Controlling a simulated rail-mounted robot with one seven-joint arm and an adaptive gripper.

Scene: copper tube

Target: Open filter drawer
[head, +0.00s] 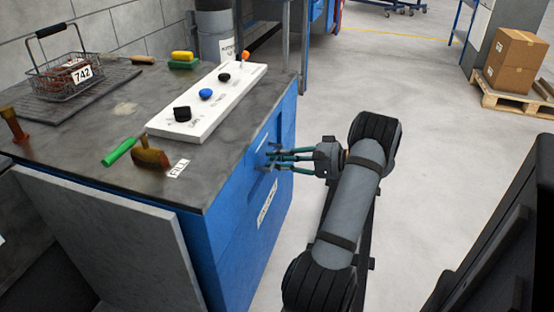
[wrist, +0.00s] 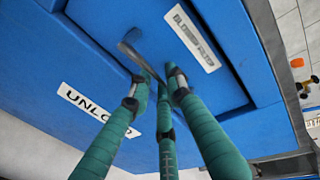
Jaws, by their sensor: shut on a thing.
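The blue cabinet (head: 205,245) stands left of my arm. The filter drawer front (wrist: 218,88) is a blue panel carrying a white label that ends in "FILTER" (wrist: 192,38) in the wrist view. A dark grey metal handle (wrist: 132,52) sticks out of this front. My gripper (head: 272,160) has green fingers and reaches the cabinet's right face. In the wrist view my gripper (wrist: 158,82) is shut on the handle, with its fingertips around the near end.
Another panel is labelled "UNLO…" (wrist: 85,102).

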